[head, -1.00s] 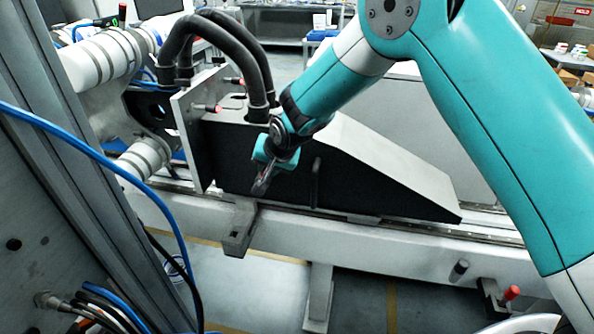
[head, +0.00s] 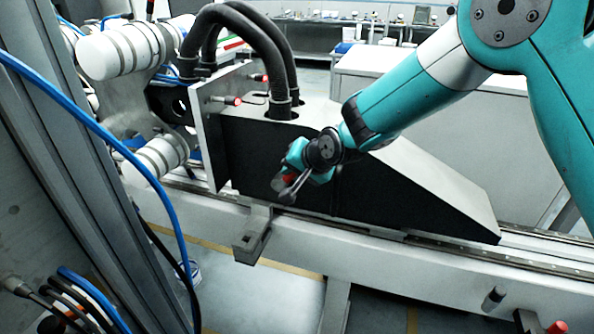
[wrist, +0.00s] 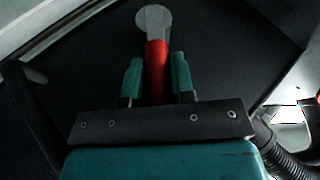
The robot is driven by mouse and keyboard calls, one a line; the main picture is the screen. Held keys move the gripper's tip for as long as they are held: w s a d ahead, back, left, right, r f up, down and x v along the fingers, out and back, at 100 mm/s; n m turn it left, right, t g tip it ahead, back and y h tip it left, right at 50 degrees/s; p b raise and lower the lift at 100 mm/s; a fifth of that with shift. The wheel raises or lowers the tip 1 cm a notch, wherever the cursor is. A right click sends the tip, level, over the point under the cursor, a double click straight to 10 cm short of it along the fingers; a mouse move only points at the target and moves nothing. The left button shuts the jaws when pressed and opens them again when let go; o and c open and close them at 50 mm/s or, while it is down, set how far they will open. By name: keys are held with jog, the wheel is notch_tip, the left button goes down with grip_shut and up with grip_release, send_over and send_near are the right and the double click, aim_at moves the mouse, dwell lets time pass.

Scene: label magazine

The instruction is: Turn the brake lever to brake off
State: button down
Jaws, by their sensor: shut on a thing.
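The brake lever shows in the wrist view as a red grip (wrist: 156,72) with a round grey end (wrist: 153,20) at the top. My gripper (wrist: 157,75) is shut on the red grip, with one teal finger on each side. In the head view my gripper (head: 287,185) is at the dark side face of the wedge-shaped carriage (head: 400,205). I cannot read any brake marking.
The carriage sits on a long pale rail (head: 380,248). Thick black hoses (head: 262,50) arch over its top left. A plate with red-tipped pins (head: 232,100) stands at its left end. A blue cable (head: 100,145) and grey post stand at the near left.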

jog(key=c, duration=1)
grip_release()
jog(key=shift+o, duration=0.2)
jog(key=b+v, duration=0.2)
jog(key=v, duration=1.5)
jog(key=shift+s+r, duration=0.15)
jog(key=shift+r, duration=0.05)
jog(key=shift+d, duration=0.1)
